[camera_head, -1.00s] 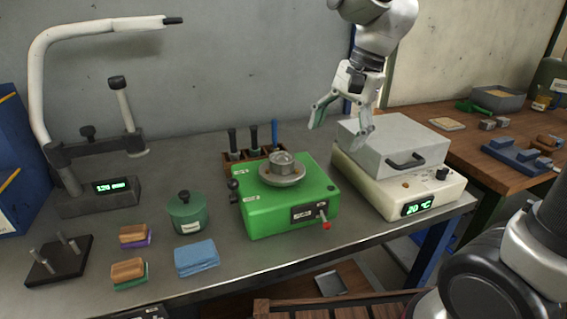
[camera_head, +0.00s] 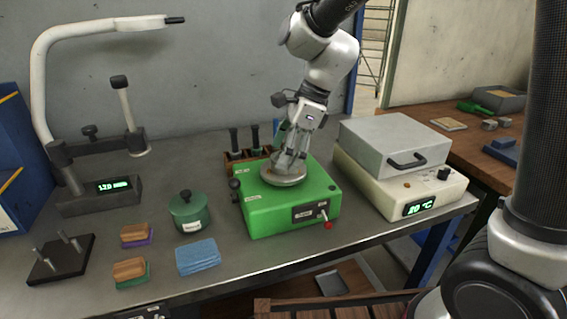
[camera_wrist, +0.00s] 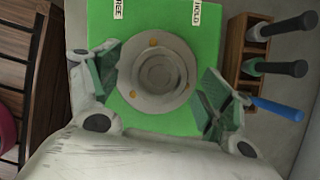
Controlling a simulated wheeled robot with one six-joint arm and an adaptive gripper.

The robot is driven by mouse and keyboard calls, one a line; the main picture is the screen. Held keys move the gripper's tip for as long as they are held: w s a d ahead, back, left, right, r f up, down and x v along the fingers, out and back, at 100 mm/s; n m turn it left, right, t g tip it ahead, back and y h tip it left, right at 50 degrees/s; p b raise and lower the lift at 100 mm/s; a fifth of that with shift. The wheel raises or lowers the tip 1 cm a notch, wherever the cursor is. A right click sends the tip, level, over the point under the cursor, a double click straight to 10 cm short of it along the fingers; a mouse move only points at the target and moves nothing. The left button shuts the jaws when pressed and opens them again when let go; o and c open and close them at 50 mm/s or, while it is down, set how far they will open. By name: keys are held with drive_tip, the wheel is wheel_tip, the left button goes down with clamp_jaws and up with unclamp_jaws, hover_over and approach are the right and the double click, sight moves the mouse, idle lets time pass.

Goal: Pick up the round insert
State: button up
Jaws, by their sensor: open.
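The round insert (camera_wrist: 163,73) is a grey, stepped disc seated on the round grey plate (camera_head: 284,180) on top of the green fixture box (camera_head: 262,219). In the wrist view it lies between the two green-padded fingers of my gripper (camera_wrist: 160,76), with a gap on both sides. In the head view my gripper (camera_head: 284,163) is directly above the plate and hides the insert. The gripper is open and holds nothing. I cannot tell the exact height of the fingertips above the plate.
A wooden rack (camera_head: 233,158) with several dark-handled tools and one blue one stands behind the box. A grey-lidded heater (camera_head: 395,147) stands at right. A green pot (camera_head: 189,212), a blue cloth (camera_head: 197,257) and wood-backed blocks (camera_head: 129,271) lie at left.

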drive_tip(key=shift+f, duration=0.1)
drive_tip(key=c, duration=1.6)
